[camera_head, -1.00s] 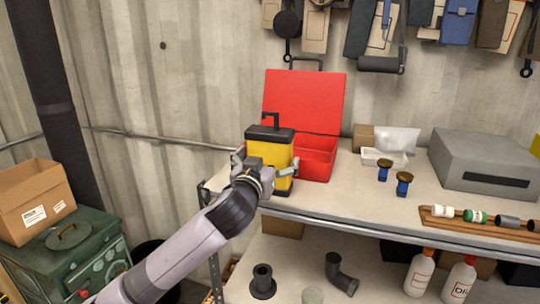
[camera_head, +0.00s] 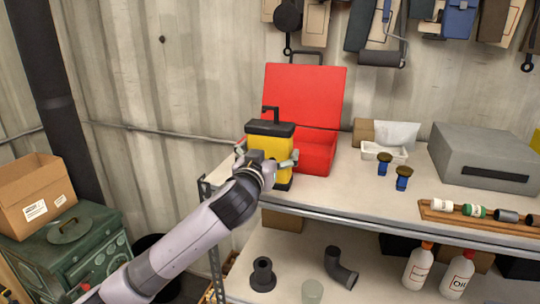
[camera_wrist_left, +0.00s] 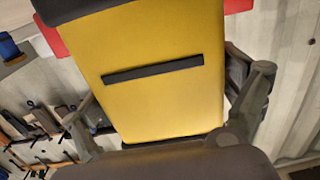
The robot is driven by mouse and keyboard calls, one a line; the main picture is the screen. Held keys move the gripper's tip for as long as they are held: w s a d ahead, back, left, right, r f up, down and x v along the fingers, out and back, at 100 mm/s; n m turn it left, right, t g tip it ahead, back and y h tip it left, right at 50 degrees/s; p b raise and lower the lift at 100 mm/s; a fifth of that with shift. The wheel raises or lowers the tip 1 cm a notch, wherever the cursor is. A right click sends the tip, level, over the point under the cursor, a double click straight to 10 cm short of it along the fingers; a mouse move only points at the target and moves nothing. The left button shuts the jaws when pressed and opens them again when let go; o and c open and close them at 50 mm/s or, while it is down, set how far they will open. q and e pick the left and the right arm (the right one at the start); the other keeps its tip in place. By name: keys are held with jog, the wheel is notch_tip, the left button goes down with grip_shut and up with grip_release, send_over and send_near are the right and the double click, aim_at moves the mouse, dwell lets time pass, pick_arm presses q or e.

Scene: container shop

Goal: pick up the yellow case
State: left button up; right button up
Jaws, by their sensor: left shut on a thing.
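The yellow case (camera_head: 268,146) has a black lid and a black handle. It is upright at the left end of the workbench, in front of an open red toolbox (camera_head: 318,152). My left gripper (camera_head: 268,160) is shut on the case, with one finger on each side. In the left wrist view the yellow face of the case (camera_wrist_left: 160,105) with its black strip fills the middle, between the fingers (camera_wrist_left: 165,120). I cannot tell whether the case's base touches the bench top. My right gripper is not in view.
The bench top (camera_head: 345,190) is clear in front of the toolbox. To the right are a white tray (camera_head: 384,153), two blue-and-brown pieces, a grey box (camera_head: 485,158) and a wooden rack (camera_head: 470,217). A green cabinet (camera_head: 85,245) with a cardboard box (camera_head: 35,187) stands left.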

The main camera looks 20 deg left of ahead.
pick_arm(q)
jog(key=shift+r, duration=0.1)
jog(key=shift+c, duration=1.2)
jog(key=shift+r, duration=0.55)
notch_tip(320, 180, up, 18)
jog(key=b, duration=0.2)
jog(key=shift+r+b, duration=0.25)
jog(key=shift+b, duration=0.05)
jog(key=shift+r, duration=0.2)
jog(key=shift+w, duration=0.1)
